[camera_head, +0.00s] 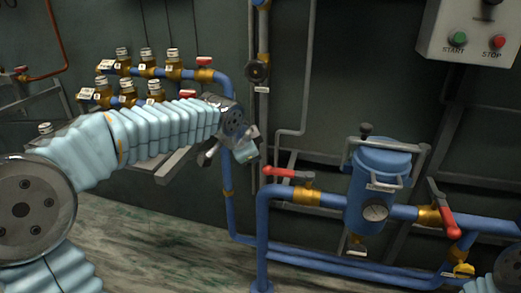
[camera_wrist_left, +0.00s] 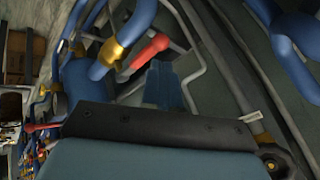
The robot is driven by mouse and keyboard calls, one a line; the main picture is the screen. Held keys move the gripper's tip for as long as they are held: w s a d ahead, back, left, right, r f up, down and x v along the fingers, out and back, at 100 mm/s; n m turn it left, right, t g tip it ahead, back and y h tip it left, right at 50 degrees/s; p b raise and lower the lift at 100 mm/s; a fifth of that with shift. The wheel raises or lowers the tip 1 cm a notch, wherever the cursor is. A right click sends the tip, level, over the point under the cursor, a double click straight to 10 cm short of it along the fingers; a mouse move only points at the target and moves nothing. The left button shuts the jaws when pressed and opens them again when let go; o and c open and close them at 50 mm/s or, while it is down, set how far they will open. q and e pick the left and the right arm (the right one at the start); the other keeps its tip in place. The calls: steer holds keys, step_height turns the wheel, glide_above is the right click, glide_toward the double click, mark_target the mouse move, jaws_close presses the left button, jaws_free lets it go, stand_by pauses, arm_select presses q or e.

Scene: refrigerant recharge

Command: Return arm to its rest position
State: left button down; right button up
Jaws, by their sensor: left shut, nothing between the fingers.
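My left arm (camera_head: 165,130), in a pale blue ribbed sleeve, reaches in from the left in the head view. It extends across the front of the brass-valved pipe rows. My left gripper (camera_head: 245,151) is at its end, left of the red-handled valve and apart from it. In the left wrist view its fingers (camera_wrist_left: 162,86) are together with nothing between them. My right gripper is out of view.
A blue cylinder (camera_head: 378,175) with a gauge (camera_head: 375,212) stands among blue pipes at the right. Red valve handles (camera_head: 289,173) stick out beside it. Brass valves (camera_head: 174,66) line the upper left. A START/STOP box (camera_head: 474,53) hangs upper right.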

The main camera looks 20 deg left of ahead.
arm_select(q)
steer(key=s+d+f+n+g+h, duration=0.1)
steer(key=d+f, duration=0.2)
steer(key=f, duration=0.6)
steer(key=s+d+f+n+g+h, duration=0.1)
steer(key=d+f+n, duration=0.15)
steer(key=f, duration=0.65)
steer(key=s+d+f+g+h, duration=0.1)
steer(key=d+f+g, duration=0.15)
steer(key=f, duration=0.65)
steer(key=s+d+f+n+g, duration=0.1)
steer(key=s+f+n, duration=0.3)
steer(key=s+f, duration=0.5)
steer(key=s+d+f+n+g, duration=0.1)
steer(key=s+d+f+n, duration=0.3)
steer(key=s+f, duration=0.6)
steer(key=shift+s+d+h, duration=0.3)
steer(key=shift+s+d, duration=0.05)
steer(key=shift+s, duration=0.65)
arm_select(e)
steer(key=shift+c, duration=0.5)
